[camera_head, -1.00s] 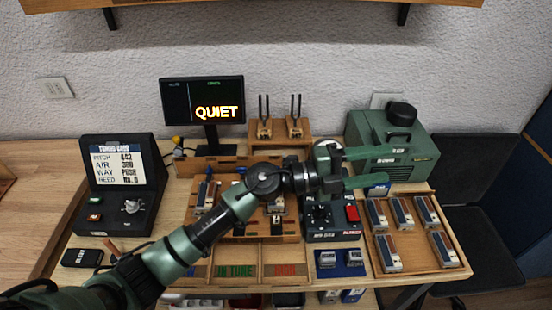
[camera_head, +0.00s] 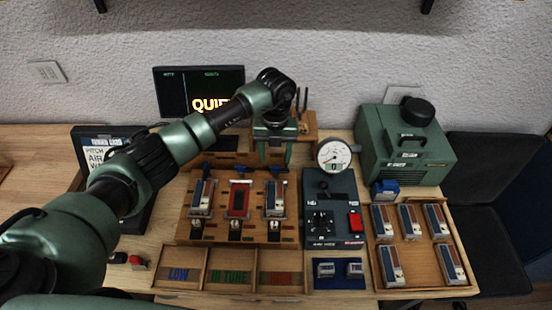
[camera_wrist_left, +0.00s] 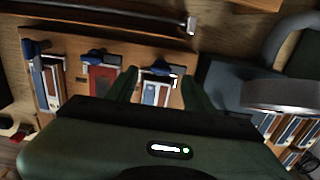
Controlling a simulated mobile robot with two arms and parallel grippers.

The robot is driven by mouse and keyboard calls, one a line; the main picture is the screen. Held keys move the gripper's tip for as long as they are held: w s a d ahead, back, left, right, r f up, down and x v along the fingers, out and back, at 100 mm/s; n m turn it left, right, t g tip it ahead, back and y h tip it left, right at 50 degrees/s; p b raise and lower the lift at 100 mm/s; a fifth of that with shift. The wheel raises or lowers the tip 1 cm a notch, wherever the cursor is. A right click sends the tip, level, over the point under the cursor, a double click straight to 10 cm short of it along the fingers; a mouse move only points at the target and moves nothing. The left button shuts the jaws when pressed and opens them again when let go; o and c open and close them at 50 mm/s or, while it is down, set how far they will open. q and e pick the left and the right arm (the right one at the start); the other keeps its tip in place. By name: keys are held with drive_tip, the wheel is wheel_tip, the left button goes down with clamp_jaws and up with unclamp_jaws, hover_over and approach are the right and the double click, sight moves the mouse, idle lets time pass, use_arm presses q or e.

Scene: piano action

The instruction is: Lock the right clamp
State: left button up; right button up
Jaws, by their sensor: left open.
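The wooden board (camera_head: 222,232) on the table bears three slots in a row, each with a blue clamp at its back edge. The right clamp (camera_head: 281,172) is behind the right slot, which holds a blue and white reed block (camera_head: 274,199). It also shows in the wrist view (camera_wrist_left: 155,68), with the block just below it. My left gripper (camera_head: 273,160) is open and points down over the right clamp. In the wrist view its fingers lie on either side of the clamp, apart from it. Whether the clamp is locked I cannot tell. My right gripper is out of view.
A round gauge (camera_head: 334,155) and a dark control box (camera_head: 333,222) stand close right of the clamp. A wooden tray (camera_head: 418,275) with several blocks and a green machine (camera_head: 402,150) are further right. A monitor (camera_head: 172,92) is behind my arm.

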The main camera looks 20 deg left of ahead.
sight(276, 166)
use_arm(q)
wheel_tip(276, 166, down, 2)
drive_tip(key=shift+f+p, duration=0.2)
drive_tip(key=shift+p, duration=0.1)
drive_tip(key=shift+w+f, duration=0.1)
drive_tip(key=shift+f, duration=0.5)
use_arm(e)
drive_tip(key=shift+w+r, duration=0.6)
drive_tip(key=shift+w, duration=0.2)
use_arm(q)
drive_tip(key=shift+c, duration=0.3)
clamp_jaws()
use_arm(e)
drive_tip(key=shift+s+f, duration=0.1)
